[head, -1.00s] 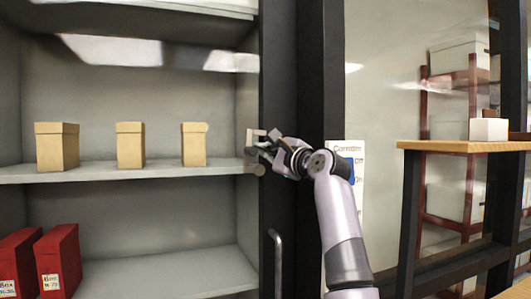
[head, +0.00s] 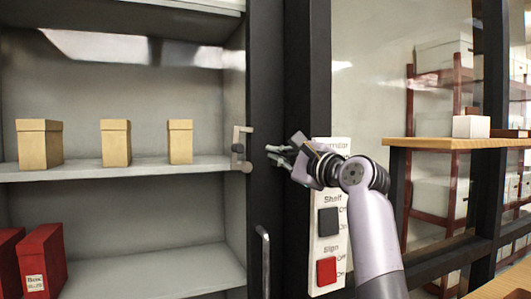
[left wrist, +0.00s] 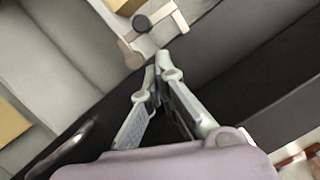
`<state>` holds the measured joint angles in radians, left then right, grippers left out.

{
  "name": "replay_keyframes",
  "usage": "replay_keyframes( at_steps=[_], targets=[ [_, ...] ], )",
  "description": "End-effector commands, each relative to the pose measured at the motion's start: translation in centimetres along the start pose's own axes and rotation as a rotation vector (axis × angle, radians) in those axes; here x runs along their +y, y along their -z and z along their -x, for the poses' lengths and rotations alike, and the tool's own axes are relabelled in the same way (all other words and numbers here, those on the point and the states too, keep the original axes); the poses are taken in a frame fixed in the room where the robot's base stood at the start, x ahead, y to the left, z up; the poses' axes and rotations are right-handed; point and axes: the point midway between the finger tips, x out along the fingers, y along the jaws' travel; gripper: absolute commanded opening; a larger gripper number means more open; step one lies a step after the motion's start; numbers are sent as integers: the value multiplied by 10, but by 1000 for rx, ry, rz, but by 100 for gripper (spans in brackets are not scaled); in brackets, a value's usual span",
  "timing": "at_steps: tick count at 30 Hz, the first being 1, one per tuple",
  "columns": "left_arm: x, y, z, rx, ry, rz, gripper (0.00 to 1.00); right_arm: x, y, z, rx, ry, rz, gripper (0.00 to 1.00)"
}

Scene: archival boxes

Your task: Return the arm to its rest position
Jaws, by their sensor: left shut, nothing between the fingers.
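My left gripper (head: 279,154) is in front of the dark cabinet post, its fingers pointing left. In the left wrist view its fingertips (left wrist: 158,72) meet and hold nothing. A small pale latch-like fitting (head: 240,148) on the cabinet's edge is left of the fingertips, with a gap between in the head view. It also shows just beyond the fingertips in the left wrist view (left wrist: 160,30). My left arm rises from the bottom right of the head view. My right gripper is not in view.
Three tan boxes (head: 115,143) stand on the grey shelf (head: 80,172). Red boxes (head: 42,262) stand below. A vertical handle (head: 264,262) is on the post. Behind my arm is a switch panel (head: 325,268) with a black and a red switch. A wooden ledge (head: 450,143) is at right.

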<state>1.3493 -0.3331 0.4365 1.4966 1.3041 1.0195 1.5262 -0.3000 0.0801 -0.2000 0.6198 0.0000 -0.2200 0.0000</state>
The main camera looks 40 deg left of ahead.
Motion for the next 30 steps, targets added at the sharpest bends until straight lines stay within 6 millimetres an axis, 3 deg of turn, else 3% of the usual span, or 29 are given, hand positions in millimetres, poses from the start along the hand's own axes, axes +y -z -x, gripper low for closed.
replay_keyframes(
  at_steps=[6, 23, 26, 30],
  targets=[
    [0, 0, 13, -1, 1, 0, 0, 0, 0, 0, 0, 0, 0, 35],
    [0, 0, 13, -4, 4, -5, 0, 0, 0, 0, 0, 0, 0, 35],
    [4, 0, 11, -39, 46, -66, 0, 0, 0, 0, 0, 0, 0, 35],
    [8, 2, 15, -174, 223, -319, 0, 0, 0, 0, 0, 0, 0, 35]
  ],
)
